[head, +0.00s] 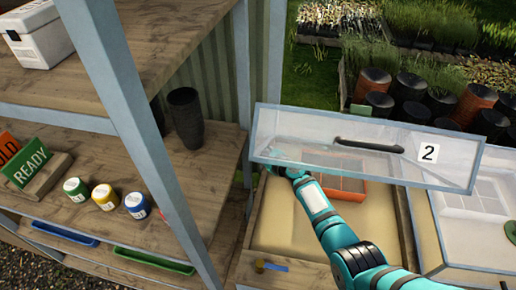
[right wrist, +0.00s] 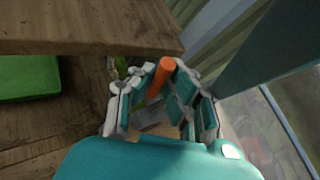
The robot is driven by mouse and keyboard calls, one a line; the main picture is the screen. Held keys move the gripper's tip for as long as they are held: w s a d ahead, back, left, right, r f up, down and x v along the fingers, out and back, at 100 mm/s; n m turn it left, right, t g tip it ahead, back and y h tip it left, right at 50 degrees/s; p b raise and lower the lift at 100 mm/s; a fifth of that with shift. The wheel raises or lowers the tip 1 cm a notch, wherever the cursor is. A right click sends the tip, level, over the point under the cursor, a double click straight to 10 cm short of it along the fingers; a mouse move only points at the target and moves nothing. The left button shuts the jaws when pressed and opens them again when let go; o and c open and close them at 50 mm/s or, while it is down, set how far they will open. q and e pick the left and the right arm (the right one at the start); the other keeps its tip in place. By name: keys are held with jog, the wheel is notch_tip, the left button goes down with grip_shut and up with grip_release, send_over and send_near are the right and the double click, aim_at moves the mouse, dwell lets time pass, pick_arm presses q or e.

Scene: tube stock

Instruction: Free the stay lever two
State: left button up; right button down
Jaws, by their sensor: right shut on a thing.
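The clear lid marked 2 (head: 300,128) is raised over the wooden box (head: 285,215) in the head view. My right arm reaches under the lid's lower edge to the box's left side. The right gripper (head: 281,169) is partly hidden behind the lid there. In the right wrist view, the right gripper (right wrist: 158,98) is shut on an orange rod-like lever (right wrist: 163,68), whose upper end sticks out between the fingers. Its lower end is hidden. It looks like the stay lever. My left gripper is not in view.
An orange tray (head: 345,187) sits inside the box. A shelf post (head: 150,135) and shelf with paint pots (head: 104,197) stand close on the left. A second clear-lidded box (head: 475,215) adjoins on the right.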

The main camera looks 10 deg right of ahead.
jog(key=shift+s+f, duration=0.1)
jog(key=shift+f, duration=0.05)
jog(key=c, duration=1.3)
grip_release()
jog(key=shift+c, duration=0.2)
jog(key=v, duration=1.2)
